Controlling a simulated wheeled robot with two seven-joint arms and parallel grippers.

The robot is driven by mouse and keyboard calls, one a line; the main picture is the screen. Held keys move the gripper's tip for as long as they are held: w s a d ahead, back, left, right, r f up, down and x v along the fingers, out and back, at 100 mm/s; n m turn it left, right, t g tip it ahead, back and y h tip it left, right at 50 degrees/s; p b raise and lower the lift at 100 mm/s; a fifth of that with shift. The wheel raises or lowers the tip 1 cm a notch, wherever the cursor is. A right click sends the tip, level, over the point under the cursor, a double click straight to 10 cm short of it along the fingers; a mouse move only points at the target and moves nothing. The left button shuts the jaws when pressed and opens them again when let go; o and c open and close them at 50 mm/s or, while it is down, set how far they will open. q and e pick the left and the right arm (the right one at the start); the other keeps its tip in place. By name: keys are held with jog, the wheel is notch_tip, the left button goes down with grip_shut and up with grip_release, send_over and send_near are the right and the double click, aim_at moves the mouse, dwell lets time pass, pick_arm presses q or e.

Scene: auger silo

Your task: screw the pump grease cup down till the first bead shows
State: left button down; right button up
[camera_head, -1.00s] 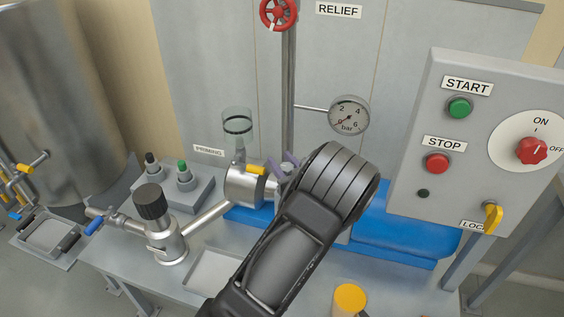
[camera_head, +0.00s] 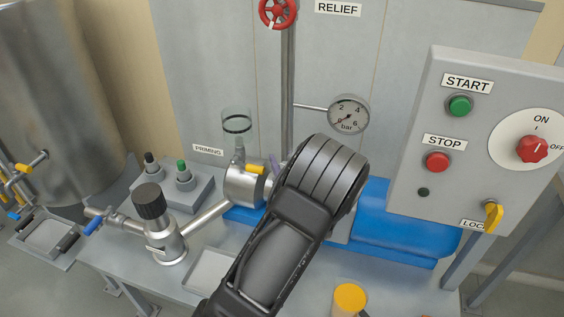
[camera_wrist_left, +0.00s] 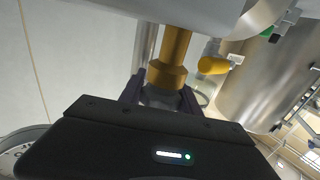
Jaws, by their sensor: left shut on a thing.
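My left gripper (camera_wrist_left: 160,93) is shut on the grease cup (camera_wrist_left: 160,98), a grey round piece between its two purple fingers in the left wrist view. A brass stem (camera_wrist_left: 174,48) with a wider collar runs from the cup to the pump body above it in that view. In the head view my wrist hides the cup, and only a bit of a purple finger (camera_head: 275,163) shows beside the steel pump housing (camera_head: 243,186). I see no grease bead; the joint is partly hidden. My right gripper is out of view.
The control panel (camera_head: 448,185) stands at the right with its start and stop buttons. A pressure gauge (camera_head: 348,114) and a clear priming cup (camera_head: 237,125) stand behind my wrist. A yellow-capped container (camera_head: 349,300) stands at the front. A shallow tray (camera_head: 207,272) lies left of my arm.

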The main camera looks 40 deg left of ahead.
pick_arm(q)
jog(key=m+t+h, duration=0.1)
jog(key=t+h, duration=0.1)
jog(key=m+t+h+b, duration=0.1)
jog(key=m, duration=0.1)
jog(key=shift+w+d+f+t+h, duration=0.15)
jog(key=shift+w+t+h, duration=0.05)
jog(key=shift+t+h, duration=0.2)
jog(key=m+t+h+b, duration=0.1)
jog(key=m+h, duration=0.1)
jog(key=h, duration=0.1)
jog(key=m+t+h+b, duration=0.1)
jog(key=h, duration=0.1)
jog(key=shift+w+d+m+t+b, duration=0.2)
jog(key=shift+d+m+t+b, duration=0.1)
jog(key=shift+d+m+b, duration=0.1)
jog(key=m+h+b, duration=0.1)
jog(key=h, duration=0.1)
jog(key=m+h+b, duration=0.1)
jog(key=m+h, duration=0.1)
jog(key=d+m+t+h+b, duration=0.1)
jog(key=h, duration=0.2)
jog(key=shift+w+m+b, duration=0.15)
jog(key=shift+m+b, duration=0.2)
jog(key=shift+m, duration=0.05)
jog(key=shift+d+r+m+h+b, duration=0.2)
jog(key=shift+d+m+h+b, duration=0.15)
jog(key=shift+m+h, duration=0.45)
jog(key=shift+h, duration=0.3)
